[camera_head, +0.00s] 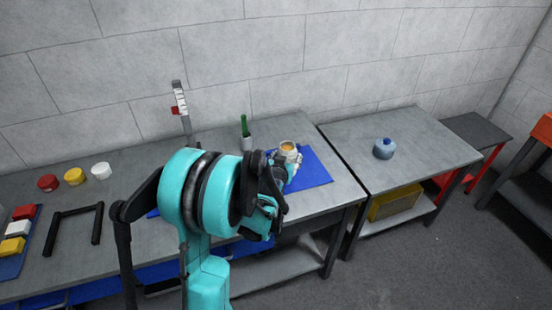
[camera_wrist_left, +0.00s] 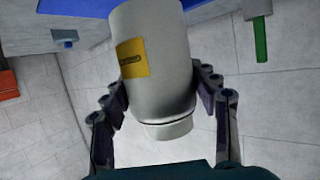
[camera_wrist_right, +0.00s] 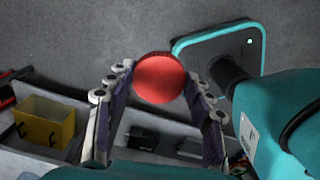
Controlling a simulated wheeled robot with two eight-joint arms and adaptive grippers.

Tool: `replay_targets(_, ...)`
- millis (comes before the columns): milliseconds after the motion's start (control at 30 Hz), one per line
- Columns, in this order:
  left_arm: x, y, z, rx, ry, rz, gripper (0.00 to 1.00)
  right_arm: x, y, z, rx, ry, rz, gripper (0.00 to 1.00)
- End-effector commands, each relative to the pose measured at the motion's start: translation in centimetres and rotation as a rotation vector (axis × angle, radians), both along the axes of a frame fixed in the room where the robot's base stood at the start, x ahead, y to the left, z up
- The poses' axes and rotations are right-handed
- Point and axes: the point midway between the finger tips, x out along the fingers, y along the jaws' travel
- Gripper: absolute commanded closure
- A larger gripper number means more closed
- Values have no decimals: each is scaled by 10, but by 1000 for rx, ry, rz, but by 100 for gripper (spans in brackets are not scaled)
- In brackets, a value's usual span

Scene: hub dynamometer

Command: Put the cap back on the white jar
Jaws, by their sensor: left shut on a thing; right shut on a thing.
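A white jar (camera_wrist_left: 165,75) with a yellow label is between the fingers of my left gripper (camera_wrist_left: 163,100), which is shut on it. In the head view the jar (camera_head: 288,147) shows an uncapped top with an orange-brown inside, over or on the blue mat; I cannot tell whether it touches. My left gripper (camera_head: 272,178) partly hides it. A round red cap (camera_wrist_right: 159,78) is between the fingertips of my right gripper (camera_wrist_right: 159,95), which is shut on it. The right gripper is out of the head view, and the cap is apart from the jar.
The blue mat (camera_head: 316,168) lies near the bench's right end. A green-topped holder (camera_head: 246,138) stands behind it. Red (camera_head: 48,183), yellow (camera_head: 75,176) and white (camera_head: 101,171) round pieces sit at left.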

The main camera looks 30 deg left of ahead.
Motion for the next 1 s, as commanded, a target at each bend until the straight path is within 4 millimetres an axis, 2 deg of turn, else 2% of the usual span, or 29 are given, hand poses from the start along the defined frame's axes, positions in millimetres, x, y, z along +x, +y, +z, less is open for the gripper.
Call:
replay_targets(33, 3, -14, 11, 3, 0, -7, 86, 0, 0, 8, 0, 0, 0, 56)
replay_targets(100, 5, -27, 19, 3, 0, -6, 86, 0, 0, 12, 0, 0, 0, 56)
replay_targets(333, 12, -60, 37, 1, 0, -4, 86, 0, 0, 22, 0, 0, 0, 56)
replay_targets(533, 14, -69, 43, 1, -1, 0, 86, 0, 0, 24, 0, 0, 0, 56)
replay_targets(867, 14, -69, 43, 0, -1, 0, 86, 0, 0, 24, 0, 0, 0, 56)
replay_targets(900, 14, -69, 43, 0, -1, 0, 51, 0, 0, 24, 0, 0, 0, 56)
replay_targets(1000, 14, -69, 43, 0, -1, 0, 77, 0, 0, 24, 0, 0, 0, 56)
